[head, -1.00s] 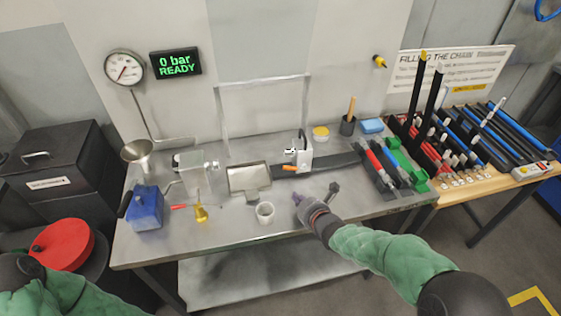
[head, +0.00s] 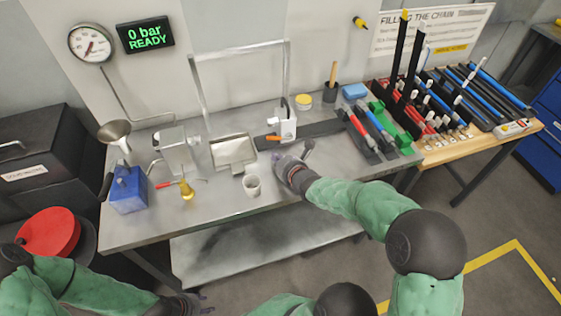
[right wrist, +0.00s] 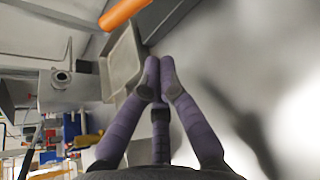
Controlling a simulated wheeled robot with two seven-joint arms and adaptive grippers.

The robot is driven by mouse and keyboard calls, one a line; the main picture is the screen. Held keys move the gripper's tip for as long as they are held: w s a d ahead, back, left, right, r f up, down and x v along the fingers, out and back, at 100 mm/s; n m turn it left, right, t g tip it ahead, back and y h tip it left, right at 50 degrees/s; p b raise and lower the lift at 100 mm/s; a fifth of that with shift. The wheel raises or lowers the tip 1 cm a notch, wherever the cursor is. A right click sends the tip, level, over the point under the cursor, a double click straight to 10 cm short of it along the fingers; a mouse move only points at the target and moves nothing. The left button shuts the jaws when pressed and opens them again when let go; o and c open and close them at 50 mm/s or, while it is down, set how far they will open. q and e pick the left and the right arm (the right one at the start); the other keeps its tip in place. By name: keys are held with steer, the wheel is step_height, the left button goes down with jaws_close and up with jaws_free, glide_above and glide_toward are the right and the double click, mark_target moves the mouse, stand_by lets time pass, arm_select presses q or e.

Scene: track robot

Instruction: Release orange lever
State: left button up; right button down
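The orange lever (head: 273,137) sticks out to the left from the base of a small white device (head: 285,126) on the metal workbench (head: 225,203). It also shows at the top of the right wrist view (right wrist: 122,12). My right gripper (head: 280,161) is low over the bench, just in front of the lever and apart from it. In the right wrist view its purple fingers (right wrist: 160,76) come together at the tips, with nothing seen between them. My left gripper (head: 203,305) is at the bottom edge of the head view, away from the bench; its fingers are too small to read.
Tool racks (head: 440,115) are at the right.

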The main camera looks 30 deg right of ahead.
mark_target(266, 148)
steer(key=b+x, duration=0.1)
steer(key=x, duration=0.4)
steer(key=shift+f, duration=0.15)
steer(key=shift+w+b, duration=0.35)
arm_select(q)
steer(key=shift+f, duration=0.85)
arm_select(e)
steer(key=shift+s+d+r, duration=0.2)
steer(key=shift+r, duration=0.4)
steer(key=shift+s+d+r, duration=0.2)
steer(key=shift+s+r, duration=0.05)
steer(key=shift+r, duration=0.4)
steer(key=shift+s+d+r, duration=0.2)
steer(key=shift+r, duration=0.4)
arm_select(q)
steer(key=shift+s+f, duration=0.1)
steer(key=shift+s, duration=0.05)
arm_select(e)
steer(key=shift+w, duration=0.1)
steer(key=shift+r, duration=0.15)
arm_select(q)
steer(key=shift+s, duration=0.5)
